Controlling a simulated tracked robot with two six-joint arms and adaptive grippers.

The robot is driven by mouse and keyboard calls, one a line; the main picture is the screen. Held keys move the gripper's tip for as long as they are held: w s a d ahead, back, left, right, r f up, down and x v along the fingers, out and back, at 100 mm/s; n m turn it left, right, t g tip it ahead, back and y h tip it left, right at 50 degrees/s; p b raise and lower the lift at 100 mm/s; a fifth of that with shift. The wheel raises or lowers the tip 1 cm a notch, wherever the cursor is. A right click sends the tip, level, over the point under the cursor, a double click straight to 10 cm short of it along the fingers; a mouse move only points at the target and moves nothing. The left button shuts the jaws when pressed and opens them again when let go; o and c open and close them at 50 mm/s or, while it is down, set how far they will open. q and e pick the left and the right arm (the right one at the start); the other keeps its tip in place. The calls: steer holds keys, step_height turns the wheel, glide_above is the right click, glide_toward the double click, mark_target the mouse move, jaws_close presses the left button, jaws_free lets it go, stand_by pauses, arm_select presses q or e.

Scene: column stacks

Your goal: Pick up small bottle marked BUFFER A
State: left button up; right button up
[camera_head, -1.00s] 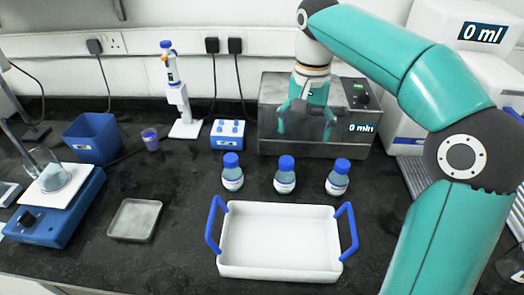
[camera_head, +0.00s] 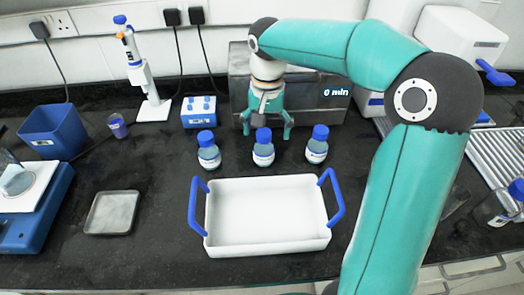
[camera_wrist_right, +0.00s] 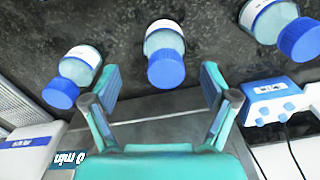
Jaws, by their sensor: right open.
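Three small clear bottles with blue caps and white labels stand in a row: a left one (camera_head: 209,155), a middle one (camera_head: 263,153) and a right one (camera_head: 316,152). The print on their labels is too small to read, so I cannot tell which is BUFFER A. My right gripper (camera_head: 266,129) is open and empty, just behind the middle bottle. In the right wrist view the middle bottle (camera_wrist_right: 165,50) lies ahead of the gap between the open fingers (camera_wrist_right: 160,88), with the other two bottles outside them. My left gripper is not in view.
A white tray (camera_head: 265,244) with blue handles stands in front of the bottles. A metal box (camera_head: 330,105) reading "0 min" is close behind.

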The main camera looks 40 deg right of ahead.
mark_target(264, 143)
steer(key=f, duration=0.5)
steer(key=shift+w+a, duration=0.1)
steer(key=shift+w, duration=0.3)
steer(key=c, duration=1.4)
